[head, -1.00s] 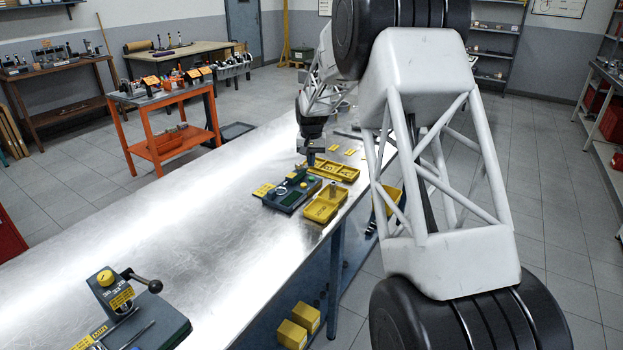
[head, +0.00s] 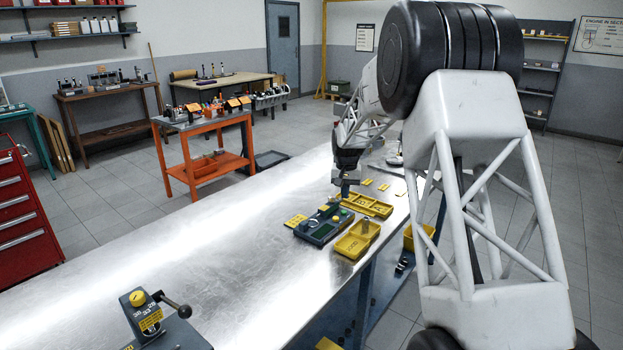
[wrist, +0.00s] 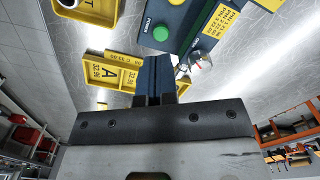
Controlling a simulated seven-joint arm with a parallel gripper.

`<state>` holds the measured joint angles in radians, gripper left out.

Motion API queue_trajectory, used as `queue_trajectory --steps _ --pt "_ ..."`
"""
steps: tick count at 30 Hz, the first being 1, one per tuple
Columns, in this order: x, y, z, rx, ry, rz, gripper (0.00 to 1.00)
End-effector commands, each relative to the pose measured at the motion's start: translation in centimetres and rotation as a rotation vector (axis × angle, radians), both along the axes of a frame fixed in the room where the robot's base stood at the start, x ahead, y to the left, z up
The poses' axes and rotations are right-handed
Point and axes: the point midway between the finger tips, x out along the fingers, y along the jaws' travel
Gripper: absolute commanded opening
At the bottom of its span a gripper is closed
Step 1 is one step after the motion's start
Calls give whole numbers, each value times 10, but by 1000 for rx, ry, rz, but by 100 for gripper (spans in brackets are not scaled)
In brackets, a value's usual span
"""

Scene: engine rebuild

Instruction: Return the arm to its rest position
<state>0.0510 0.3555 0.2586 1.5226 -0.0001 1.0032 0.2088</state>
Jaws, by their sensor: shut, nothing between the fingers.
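My gripper (head: 345,190) hangs fingers-down above the metal bench (head: 215,240), near the yellow trays. In the wrist view its two dark fingers (wrist: 154,80) are closed together with nothing between them. A yellow divided tray (head: 368,205) lies just below and beside the gripper; a yellow tray marked A (wrist: 108,72) shows in the wrist view. A dark device with a green button (wrist: 160,33) sits beside the trays; it also shows in the head view (head: 322,230). My own arm links cover part of the right side of the head view.
A yellow bin (head: 357,240) stands near the bench's right edge. Small yellow labels (head: 367,182) lie beyond the trays. A dark fixture with a lever (head: 150,315) stands at the near left. An orange cart (head: 205,150) is behind the bench. The bench's middle is clear.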

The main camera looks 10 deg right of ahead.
Motion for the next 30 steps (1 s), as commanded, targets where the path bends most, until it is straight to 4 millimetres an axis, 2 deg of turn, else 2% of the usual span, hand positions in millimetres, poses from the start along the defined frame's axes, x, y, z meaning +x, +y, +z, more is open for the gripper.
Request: queue_trajectory --steps 5,11,18,30 --pt "-18 2 18 -1 -10 8 0" --pt "-55 7 49 -3 -25 24 0" --pt "-110 12 85 -5 -47 47 0" --pt "-206 21 131 -10 -83 85 0"
